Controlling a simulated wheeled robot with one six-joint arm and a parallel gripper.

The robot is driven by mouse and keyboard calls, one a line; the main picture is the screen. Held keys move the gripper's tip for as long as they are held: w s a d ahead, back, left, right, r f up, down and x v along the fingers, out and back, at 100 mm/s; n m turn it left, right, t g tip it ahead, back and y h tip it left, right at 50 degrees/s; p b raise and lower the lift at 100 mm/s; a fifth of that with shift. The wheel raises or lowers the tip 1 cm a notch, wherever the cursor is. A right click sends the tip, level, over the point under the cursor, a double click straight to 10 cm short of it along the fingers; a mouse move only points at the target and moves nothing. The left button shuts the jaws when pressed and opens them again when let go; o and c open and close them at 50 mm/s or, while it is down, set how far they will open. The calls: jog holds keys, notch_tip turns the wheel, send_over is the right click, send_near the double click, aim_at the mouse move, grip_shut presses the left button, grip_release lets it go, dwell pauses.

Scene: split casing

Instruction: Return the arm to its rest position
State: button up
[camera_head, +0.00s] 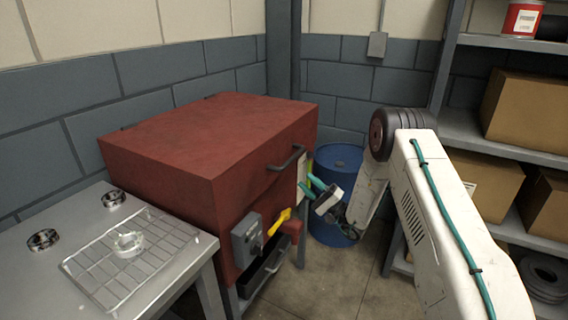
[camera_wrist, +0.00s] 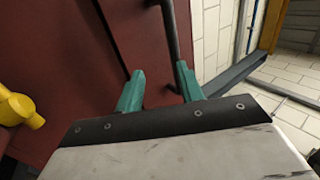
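My arm (camera_head: 445,215) reaches in from the right in the head view, its white links bent toward the red cabinet (camera_head: 205,150). My gripper (camera_head: 312,183) is close to the cabinet's front right side, below the dark bar handle (camera_head: 288,160). In the wrist view, the two teal fingers of my gripper (camera_wrist: 160,76) stand apart. The dark handle bar (camera_wrist: 172,35) passes between them in that view, nearer the right finger. I cannot tell whether it touches. No held object shows between the fingers.
A yellow lever (camera_head: 279,222) and grey switch box (camera_head: 246,240) stick out from the cabinet front. A blue drum (camera_head: 336,160) stands behind my gripper. Shelves with boxes (camera_head: 530,112) are at right. A metal table (camera_head: 40,285) with a wire rack and rings is at left.

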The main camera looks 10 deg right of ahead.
jog(key=s+a+f+m+g+y, duration=0.1)
jog(key=s+a+f+g, duration=0.2)
jog(key=s+a+g, duration=0.3)
jog(key=s+a+r+n+g+h, duration=0.35)
jog(key=s+r+g, duration=0.45)
jog(key=s+g, duration=0.55)
jog(key=s+d+r+n+t+h, duration=0.1)
jog(key=s+d+r+n+h, duration=0.1)
jog(key=s+r+h, duration=0.3)
jog(key=s+d+r+n+t+h, duration=0.1)
jog(key=s+d+r+h, duration=0.3)
jog(key=s, duration=1)
jog(key=s+d+r+n+t+h, duration=0.2)
jog(key=s+d+r+t+h, duration=0.1)
jog(key=s+r+h, duration=0.4)
jog(key=s+d, duration=0.1)
jog(key=s, duration=0.2)
jog(key=shift+r+n, duration=0.35)
